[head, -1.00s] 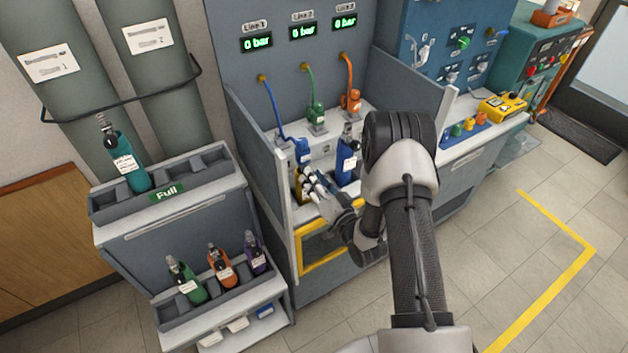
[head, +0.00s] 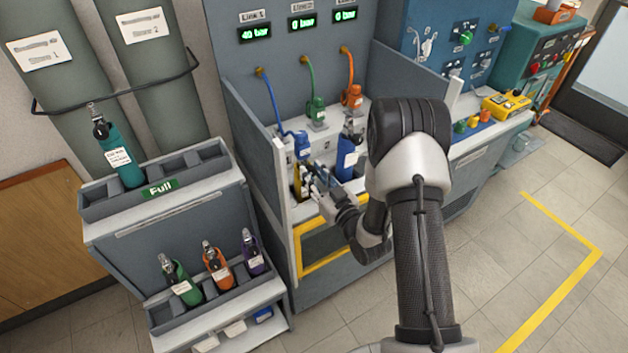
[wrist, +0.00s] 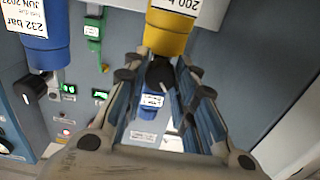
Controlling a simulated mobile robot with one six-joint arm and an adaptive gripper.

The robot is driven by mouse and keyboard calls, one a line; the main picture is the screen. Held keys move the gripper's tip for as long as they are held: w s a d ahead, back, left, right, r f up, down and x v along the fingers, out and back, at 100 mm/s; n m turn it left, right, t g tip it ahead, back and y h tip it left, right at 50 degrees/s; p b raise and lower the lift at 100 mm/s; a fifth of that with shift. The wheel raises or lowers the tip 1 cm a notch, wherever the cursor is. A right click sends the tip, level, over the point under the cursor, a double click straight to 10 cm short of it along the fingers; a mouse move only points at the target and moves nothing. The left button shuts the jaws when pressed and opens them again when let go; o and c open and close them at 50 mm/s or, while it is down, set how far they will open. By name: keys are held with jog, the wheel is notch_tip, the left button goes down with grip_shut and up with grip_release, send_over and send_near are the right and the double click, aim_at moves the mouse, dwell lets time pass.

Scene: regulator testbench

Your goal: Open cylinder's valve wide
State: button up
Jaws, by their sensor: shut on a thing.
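The yellow cylinder (head: 297,186) stands in the bench bay under the blue connector (head: 301,146), partly hidden by my gripper (head: 314,178) in the head view. In the wrist view, the yellow cylinder (wrist: 168,38) has a label reading about 200 bar. Its black valve knob (wrist: 160,72) sits between the fingers of my gripper (wrist: 166,76), which is shut on it. The Line 1 display (head: 255,33) reads about 40 bar; the Line 2 display (head: 301,24) and Line 3 display (head: 345,15) read 0 bar.
A blue cylinder (head: 347,158) stands right of the yellow one; it also shows in the wrist view (wrist: 44,45). Green (head: 316,110) and orange (head: 352,96) connectors sit behind. A grey side panel (head: 262,165) bounds the bay at left. The rack (head: 210,160) holds several cylinders.

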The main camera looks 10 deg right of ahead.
jog(key=n, duration=0.3)
jog(key=shift+n, duration=0.4)
jog(key=n, duration=0.4)
jog(key=shift+n, duration=0.3)
jog(key=n, duration=0.4)
jog(key=shift+n, duration=2.1)
jog(key=o, duration=1.1)
